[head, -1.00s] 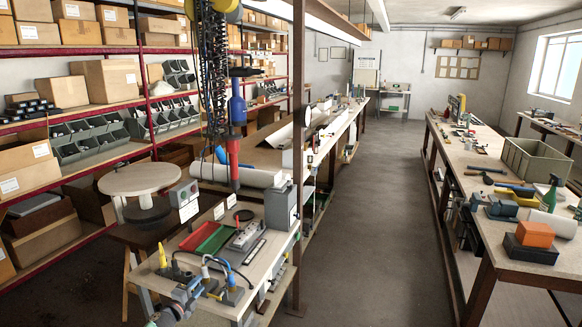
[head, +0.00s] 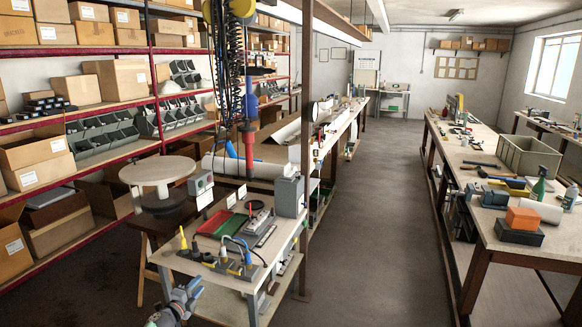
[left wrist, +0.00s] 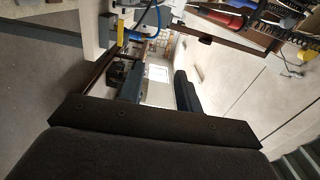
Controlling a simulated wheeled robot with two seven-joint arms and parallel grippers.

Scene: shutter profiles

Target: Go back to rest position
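My left gripper (head: 190,288) is at the bottom of the head view, in front of the near edge of the small workbench (head: 232,283). In the left wrist view its two dark fingers stand apart with an empty gap between them (left wrist: 158,78), so it is open and holds nothing. My right gripper is in neither view.
The workbench carries a red tray (head: 214,222), a grey box (head: 290,196) and several plugs with cables. A round-topped stool (head: 157,171) stands left of it. Shelves with cardboard boxes line the left. The aisle floor (head: 365,220) is clear.

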